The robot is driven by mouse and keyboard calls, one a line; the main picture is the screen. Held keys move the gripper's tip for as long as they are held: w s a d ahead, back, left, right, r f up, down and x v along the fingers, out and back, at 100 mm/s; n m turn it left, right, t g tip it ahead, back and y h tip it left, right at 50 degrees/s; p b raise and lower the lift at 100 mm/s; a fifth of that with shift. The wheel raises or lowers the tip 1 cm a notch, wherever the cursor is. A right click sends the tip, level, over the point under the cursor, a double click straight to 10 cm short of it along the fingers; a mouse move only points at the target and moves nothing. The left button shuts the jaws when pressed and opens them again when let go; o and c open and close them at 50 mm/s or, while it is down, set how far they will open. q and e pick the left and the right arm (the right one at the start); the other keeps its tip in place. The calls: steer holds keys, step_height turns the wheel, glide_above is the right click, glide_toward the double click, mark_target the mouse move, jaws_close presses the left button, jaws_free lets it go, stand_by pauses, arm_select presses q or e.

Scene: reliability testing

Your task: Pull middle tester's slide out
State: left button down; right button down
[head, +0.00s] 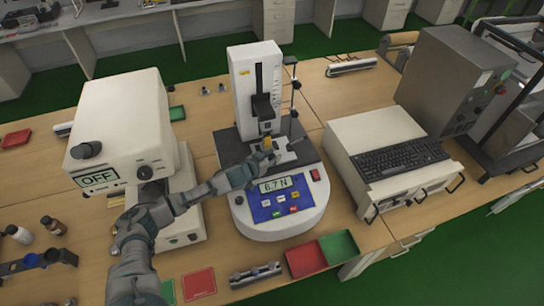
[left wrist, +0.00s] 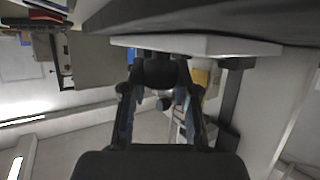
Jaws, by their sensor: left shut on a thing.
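The middle tester (head: 243,88) is a white column on a dark base, with a round front panel whose display reads 6.7 N. Its slide (head: 291,153) shows as a pale plate low in front of the column, partly hidden by my gripper. My left gripper (head: 266,157) reaches in from the left above the panel and is at the slide. In the left wrist view the left gripper (left wrist: 162,98) has its fingers around a small dark knob-like part below a pale plate (left wrist: 200,45). The exact contact is dark and hard to see. My right gripper is not in view.
A left tester (head: 125,110) reading OFF stands close beside my left arm. A beige unit with a keyboard (head: 400,157) and a grey box (head: 447,75) stand to the right. Red and green trays (head: 306,261) lie at the front. Small bottles (head: 53,225) stand at the left.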

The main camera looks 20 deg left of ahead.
arm_select(q)
steer(key=s+d+p, duration=0.1)
steer(key=s, duration=0.1)
steer(key=s+d+p, duration=0.1)
steer(key=s+d, duration=0.1)
steer(key=s, duration=0.1)
steer(key=s+d, duration=0.2)
steer(key=shift+s+p, duration=0.15)
steer(key=shift+p, duration=0.25)
steer(key=c, duration=0.8)
jaws_free()
steer(key=shift+a, duration=0.1)
steer(key=shift+c, duration=0.2)
steer(key=shift+s, duration=0.1)
steer(key=v, duration=1.1)
steer(key=shift+s+a, duration=0.2)
steer(key=shift+a, duration=0.05)
